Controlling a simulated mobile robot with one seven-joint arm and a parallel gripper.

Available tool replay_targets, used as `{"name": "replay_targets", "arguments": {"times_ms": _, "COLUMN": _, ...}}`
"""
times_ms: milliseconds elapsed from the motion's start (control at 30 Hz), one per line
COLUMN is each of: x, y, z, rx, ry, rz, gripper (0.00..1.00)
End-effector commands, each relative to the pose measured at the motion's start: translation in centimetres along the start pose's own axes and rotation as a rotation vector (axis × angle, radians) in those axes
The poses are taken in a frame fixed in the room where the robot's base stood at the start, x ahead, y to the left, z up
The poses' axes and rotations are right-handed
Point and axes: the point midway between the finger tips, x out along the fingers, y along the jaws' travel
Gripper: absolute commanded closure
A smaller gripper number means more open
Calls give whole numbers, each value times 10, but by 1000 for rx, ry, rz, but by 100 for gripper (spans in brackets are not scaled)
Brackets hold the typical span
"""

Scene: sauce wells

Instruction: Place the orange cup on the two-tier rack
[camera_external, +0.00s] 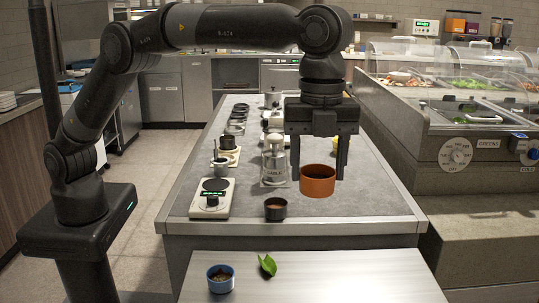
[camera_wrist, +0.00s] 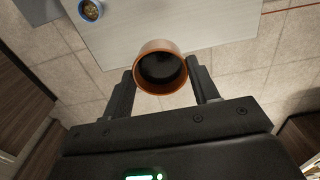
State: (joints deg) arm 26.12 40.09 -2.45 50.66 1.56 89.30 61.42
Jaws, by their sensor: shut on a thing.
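The orange cup (camera_external: 318,182) is between the fingers of my gripper (camera_external: 318,172), upright and raised over the right part of the grey counter near its front edge. In the wrist view the orange cup (camera_wrist: 160,48) shows from above with a dark inside, and my gripper (camera_wrist: 160,75) has one finger on each side of it. My gripper is shut on the cup. I cannot clearly pick out the two-tier rack in either view; it may be hidden among the items behind my gripper.
A scale (camera_external: 211,198), a small black cup (camera_external: 275,209) and a glass jar (camera_external: 274,165) stand on the counter (camera_external: 355,217). A blue bowl (camera_external: 220,278) and a green leaf (camera_external: 267,265) are on the lower front table (camera_external: 340,280). A glass-covered food bar (camera_external: 450,120) stands at right.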

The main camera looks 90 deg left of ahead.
Motion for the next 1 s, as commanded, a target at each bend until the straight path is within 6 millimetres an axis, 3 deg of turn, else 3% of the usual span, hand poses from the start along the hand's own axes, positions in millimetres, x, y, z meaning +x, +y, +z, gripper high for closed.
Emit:
{"name": "replay_targets", "arguments": {"times_ms": 33, "x": 1, "y": 3, "z": -11, "rx": 21, "ry": 1, "rz": -1, "gripper": 69}}
{"name": "replay_targets", "arguments": {"times_ms": 200, "x": 29, "y": 2, "z": -6, "rx": 13, "ry": -2, "rz": 2, "gripper": 69}}
{"name": "replay_targets", "arguments": {"times_ms": 333, "x": 59, "y": 3, "z": -6, "rx": 13, "ry": -2, "rz": 4, "gripper": 69}}
{"name": "replay_targets", "arguments": {"times_ms": 600, "x": 139, "y": 2, "z": -5, "rx": 12, "ry": -2, "rz": 2, "gripper": 69}}
{"name": "replay_targets", "arguments": {"times_ms": 733, "x": 159, "y": 1, "z": -5, "rx": 12, "ry": -1, "rz": 2, "gripper": 69}}
{"name": "replay_targets", "arguments": {"times_ms": 1000, "x": 192, "y": -35, "z": 26, "rx": 7, "ry": -1, "rz": 1, "gripper": 69}}
